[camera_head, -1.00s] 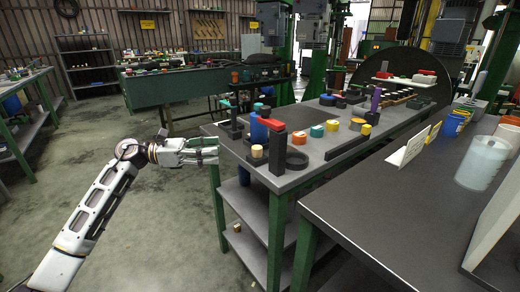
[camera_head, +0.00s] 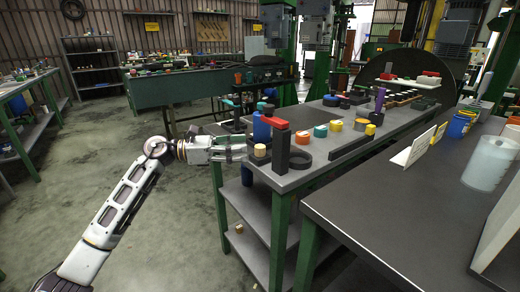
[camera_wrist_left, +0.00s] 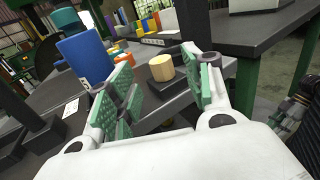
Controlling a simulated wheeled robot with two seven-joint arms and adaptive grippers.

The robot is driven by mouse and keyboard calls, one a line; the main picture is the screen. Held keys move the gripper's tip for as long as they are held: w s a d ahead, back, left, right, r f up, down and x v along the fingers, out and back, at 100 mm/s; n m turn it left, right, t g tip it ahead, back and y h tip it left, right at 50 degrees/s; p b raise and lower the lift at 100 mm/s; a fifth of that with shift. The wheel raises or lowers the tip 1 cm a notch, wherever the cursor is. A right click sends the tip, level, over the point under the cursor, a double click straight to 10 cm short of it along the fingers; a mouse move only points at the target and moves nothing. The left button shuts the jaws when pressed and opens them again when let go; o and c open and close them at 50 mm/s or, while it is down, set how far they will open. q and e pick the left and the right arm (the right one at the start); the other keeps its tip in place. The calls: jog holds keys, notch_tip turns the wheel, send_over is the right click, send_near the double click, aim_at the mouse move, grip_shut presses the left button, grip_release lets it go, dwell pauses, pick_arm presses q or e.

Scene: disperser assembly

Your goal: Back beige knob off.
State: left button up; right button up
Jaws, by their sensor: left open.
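The beige knob (camera_head: 259,149) is a short pale cylinder near the left end of the grey workbench (camera_head: 318,158). In the left wrist view the knob (camera_wrist_left: 161,67) stands upright on a dark square base (camera_wrist_left: 165,84). My left gripper (camera_head: 246,148) reaches in from the left at about knob height. In the left wrist view its green-padded fingers (camera_wrist_left: 160,92) are spread wide, with the knob seen beyond and between them. Nothing is between the pads.
A second dark table (camera_head: 400,205) stands at the right.

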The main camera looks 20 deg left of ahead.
aim_at(260, 146)
pick_arm(q)
jog(key=shift+b+x, duration=0.55)
jog(key=shift+x, duration=2.75)
jog(key=c, duration=1)
jog(key=shift+c, duration=0.2)
